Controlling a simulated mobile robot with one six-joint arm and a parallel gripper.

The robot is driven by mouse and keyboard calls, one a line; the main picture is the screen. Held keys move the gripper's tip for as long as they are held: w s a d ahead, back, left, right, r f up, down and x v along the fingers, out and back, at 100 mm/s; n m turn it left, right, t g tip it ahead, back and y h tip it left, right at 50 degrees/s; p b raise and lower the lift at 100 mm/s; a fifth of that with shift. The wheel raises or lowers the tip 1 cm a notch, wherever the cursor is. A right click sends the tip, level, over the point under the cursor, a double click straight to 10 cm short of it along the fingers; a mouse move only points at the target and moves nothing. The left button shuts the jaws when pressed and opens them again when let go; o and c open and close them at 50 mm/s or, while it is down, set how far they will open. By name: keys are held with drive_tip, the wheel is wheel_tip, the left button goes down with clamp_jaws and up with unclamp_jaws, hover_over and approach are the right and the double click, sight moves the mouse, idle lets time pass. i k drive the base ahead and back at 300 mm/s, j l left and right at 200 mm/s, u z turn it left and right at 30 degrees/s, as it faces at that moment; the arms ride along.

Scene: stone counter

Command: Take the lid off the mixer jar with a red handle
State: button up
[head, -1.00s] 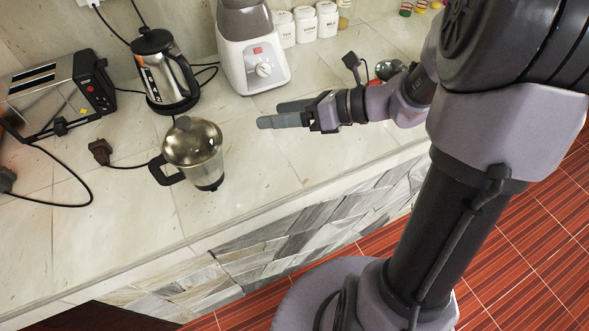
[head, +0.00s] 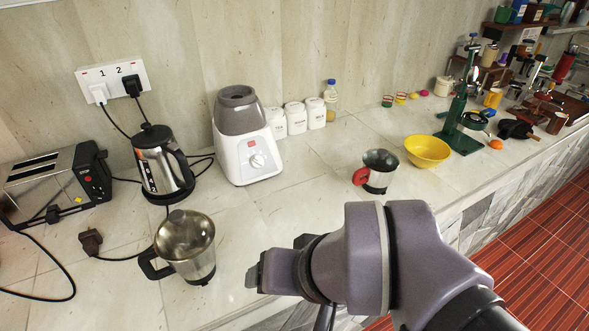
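The mixer jar with a red handle (head: 378,172) stands upright on the counter right of the middle. Its handle points to the front left. Its top looks dark and shiny; I cannot tell the lid clearly from the jar. A second jar (head: 186,245) with a black handle and a domed, knobbed lid stands at the front left. My gripper (head: 256,274) is at the lower middle, just right of the black-handled jar and well to the front left of the red-handled one.
A white mixer base (head: 250,155), a kettle (head: 163,165) and a toaster (head: 60,185) stand along the back left. White canisters (head: 296,118) are behind. A yellow bowl (head: 427,151) and a green juicer press (head: 458,120) are right of the red-handled jar.

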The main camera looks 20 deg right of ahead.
sight(380, 160)
drive_tip(key=l+u, duration=0.25)
drive_tip(key=l, duration=0.2)
drive_tip(key=l+u, duration=0.25)
drive_tip(key=l, duration=0.2)
drive_tip(key=l+u, duration=0.2)
drive_tip(key=l, duration=0.25)
drive_tip(key=k+l+u, duration=0.25)
drive_tip(key=l, duration=0.2)
drive_tip(key=l+u, duration=0.25)
drive_tip(key=l, duration=0.2)
